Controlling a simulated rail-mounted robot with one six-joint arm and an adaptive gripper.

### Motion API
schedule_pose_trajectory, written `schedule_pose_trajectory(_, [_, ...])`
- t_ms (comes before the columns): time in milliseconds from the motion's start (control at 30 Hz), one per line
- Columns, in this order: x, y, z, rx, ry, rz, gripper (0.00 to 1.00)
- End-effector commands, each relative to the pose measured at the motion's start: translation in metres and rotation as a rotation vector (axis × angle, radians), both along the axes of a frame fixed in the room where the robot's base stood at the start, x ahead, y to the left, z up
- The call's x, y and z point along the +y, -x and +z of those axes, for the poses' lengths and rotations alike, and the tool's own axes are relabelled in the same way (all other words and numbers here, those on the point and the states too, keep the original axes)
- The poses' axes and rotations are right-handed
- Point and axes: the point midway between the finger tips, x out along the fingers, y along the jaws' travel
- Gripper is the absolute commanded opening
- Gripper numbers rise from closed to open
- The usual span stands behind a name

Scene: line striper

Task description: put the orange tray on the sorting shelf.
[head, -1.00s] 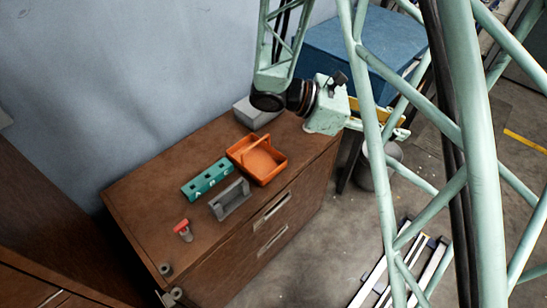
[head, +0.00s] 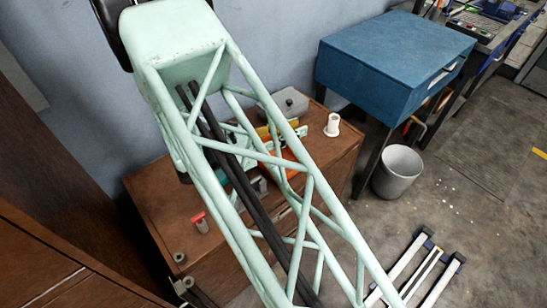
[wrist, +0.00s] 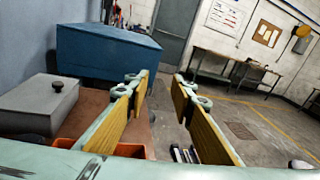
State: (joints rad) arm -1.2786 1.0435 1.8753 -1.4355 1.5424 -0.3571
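The orange tray (head: 289,156) is on the brown cabinet top, mostly hidden behind my arm in the head view. Its orange rim (wrist: 68,143) also shows low in the wrist view, below the fingers. My gripper (wrist: 160,80) is open, its two yellow-padded fingers well apart with nothing between them. It appears above or beside the tray; contact between them cannot be made out. I cannot pick out a sorting shelf in either view.
The brown cabinet (head: 150,190) also holds a grey lidded box (head: 284,103), a white spool-like piece (head: 332,125) and a red-topped piece (head: 200,222). A blue desk (head: 395,60) and a grey bin (head: 398,170) stand to the right. Rails lie on the floor.

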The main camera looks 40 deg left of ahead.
Motion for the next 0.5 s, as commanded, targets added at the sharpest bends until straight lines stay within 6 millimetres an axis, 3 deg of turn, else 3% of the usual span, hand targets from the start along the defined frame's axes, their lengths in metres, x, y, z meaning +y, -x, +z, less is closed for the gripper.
schedule_pose_trajectory(33, [0.015,0.01,-0.008,-0.005,0.014,0.034,0.23])
schedule_pose_trajectory(200, [0.054,0.035,-0.029,-0.021,0.051,0.125,0.23])
schedule_pose_trajectory(300, [0.07,0.046,-0.038,-0.028,0.064,0.163,0.23])
schedule_pose_trajectory(500, [0.082,0.056,-0.044,-0.036,0.075,0.195,0.23])
